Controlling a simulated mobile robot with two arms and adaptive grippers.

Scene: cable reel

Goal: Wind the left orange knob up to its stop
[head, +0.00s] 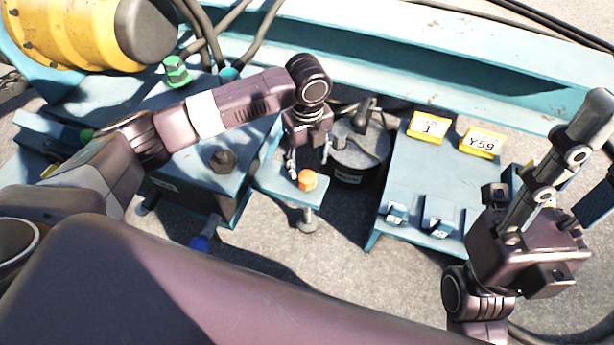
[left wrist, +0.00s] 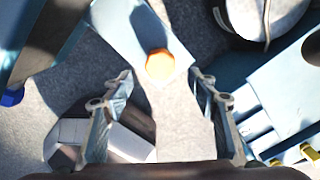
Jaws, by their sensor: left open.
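One orange knob (head: 307,180) stands on the end of a light blue bracket plate (head: 285,190). A round foot shows below the plate. My left gripper (head: 308,162) points down just behind the knob, its fingers spread and empty. In the left wrist view the orange knob (left wrist: 160,64) shows between and slightly beyond the two open fingertips (left wrist: 160,77), with a gap on both sides; I see no contact. My right gripper (head: 590,165) is at the right edge, with its fingers apart and nothing seen between them; one finger runs partly out of frame.
A black cylinder (head: 358,155) stands close right of the knob. A blue panel (head: 400,175) with yellow tags (head: 430,127) is further right. A blue box (head: 190,180) with a dark hexagonal knob (head: 223,160) is left. A yellow drum (head: 70,35) is at the upper left.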

